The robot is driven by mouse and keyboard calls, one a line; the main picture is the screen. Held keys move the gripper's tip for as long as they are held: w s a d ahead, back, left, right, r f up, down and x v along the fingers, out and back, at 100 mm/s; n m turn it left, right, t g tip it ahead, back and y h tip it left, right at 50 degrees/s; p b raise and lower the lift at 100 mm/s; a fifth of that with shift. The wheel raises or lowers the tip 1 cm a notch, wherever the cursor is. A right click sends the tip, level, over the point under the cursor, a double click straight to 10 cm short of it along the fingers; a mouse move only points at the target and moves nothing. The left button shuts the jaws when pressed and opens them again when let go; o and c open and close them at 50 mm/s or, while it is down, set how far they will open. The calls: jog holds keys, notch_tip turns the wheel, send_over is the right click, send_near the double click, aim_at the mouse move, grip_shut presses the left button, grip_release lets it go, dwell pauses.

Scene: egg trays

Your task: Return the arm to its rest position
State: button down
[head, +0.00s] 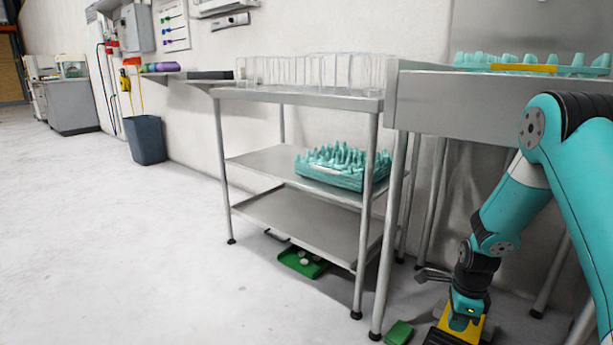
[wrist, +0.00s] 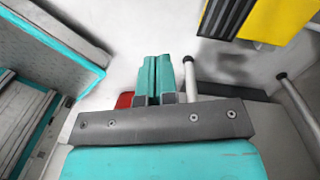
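My teal arm (head: 505,215) comes in from the right edge of the head view and bends downward, its wrist low at the lower right, in front of the table legs. In the wrist view my gripper (wrist: 157,62) shows two teal fingers side by side, pressed together with only a thin line between them. Nothing shows held between them. In the head view the fingertips cannot be made out.
A metal rack (head: 228,160) holds clear containers (head: 315,70) on top and teal egg trays (head: 340,178) on its middle shelf. A table (head: 480,105) stands beside it at the right. A green tray (head: 302,264) lies beneath the rack. The floor at left is clear.

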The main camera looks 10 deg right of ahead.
jog(key=s+a+r+n+y+p, duration=0.1)
jog(key=s+a+r+n+p, duration=0.1)
jog(key=a+r+n, duration=0.75)
jog(key=s+a+r+n+y+p, duration=0.15)
jog(key=a+r+n, duration=0.25)
jog(key=a+r, duration=0.55)
jog(key=s+a+r+n+y+p, duration=0.1)
jog(key=s+a+r+n+p, duration=0.3)
jog(key=s+r+n, duration=0.55)
jog(key=s+a+r+n+p, duration=0.2)
jog(key=s+a+r+n, duration=0.3)
jog(key=s+r+n, duration=0.45)
notch_tip(320, 180, up, 37)
jog(key=m+p, duration=0.1)
jog(key=p, duration=3.6)
jog(key=shift+w, duration=0.2)
